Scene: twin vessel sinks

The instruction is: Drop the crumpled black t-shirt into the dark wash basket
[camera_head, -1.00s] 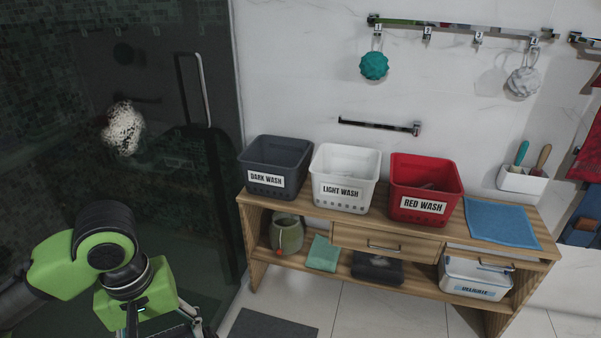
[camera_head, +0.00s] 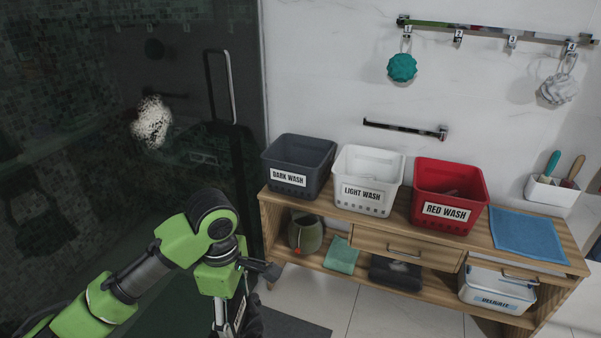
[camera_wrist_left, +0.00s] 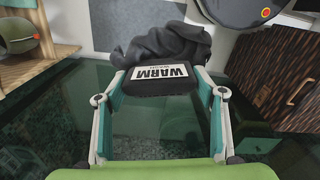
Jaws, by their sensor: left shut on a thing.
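The crumpled black t-shirt (camera_wrist_left: 165,40) hangs at the fingertips of my left gripper (camera_wrist_left: 163,84) in the left wrist view. In the head view the gripper (camera_head: 232,316) is at the bottom, shut on the dark cloth (camera_head: 251,322), which is partly cut off by the frame edge. The dark wash basket (camera_head: 289,178), dark grey and labelled, stands on the left end of the wooden bench, above and right of the gripper in the picture. My right gripper does not show.
A white light wash basket (camera_head: 368,195) and a red wash basket (camera_head: 446,208) stand right of the dark one on the bench (camera_head: 420,240). A blue towel (camera_head: 526,236) lies at the right end. The glass shower door with a handle (camera_head: 219,85) is at the left.

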